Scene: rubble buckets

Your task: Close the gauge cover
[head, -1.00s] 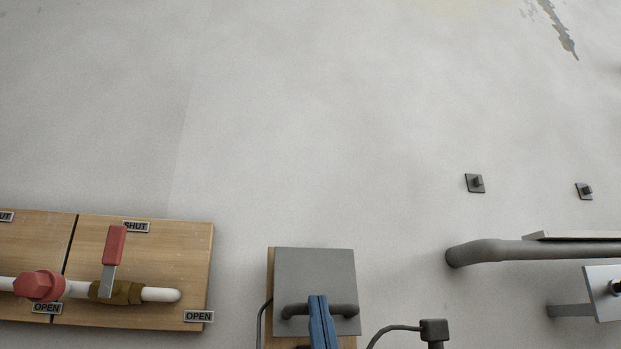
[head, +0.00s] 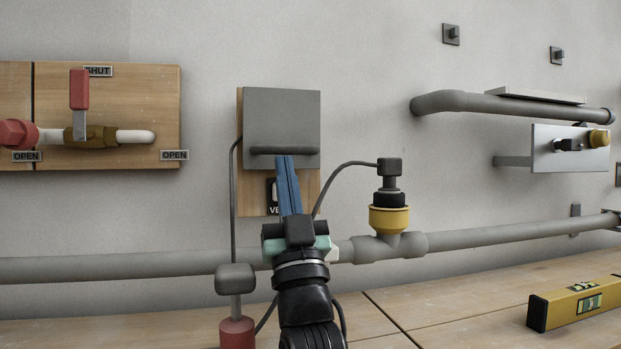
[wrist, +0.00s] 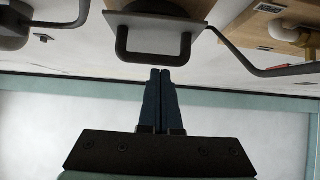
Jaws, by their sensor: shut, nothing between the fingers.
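The gauge cover (head: 283,113) is a grey square plate with a dark bar handle (head: 270,150) along its lower part, on a wooden wall board (head: 250,200). It lies over the board's upper part; no gauge face shows, and I cannot tell whether the plate is fully flush. My gripper (head: 285,158) has its blue fingers together, pointing up at the handle, with nothing between them.
A grey pipe (head: 130,268) runs along the wall below the board, with a yellow fitting (head: 389,219) at right. Cables hang on both sides of the board. A valve board (head: 150,100) is at left. A yellow level (head: 575,303) lies on the wooden bench.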

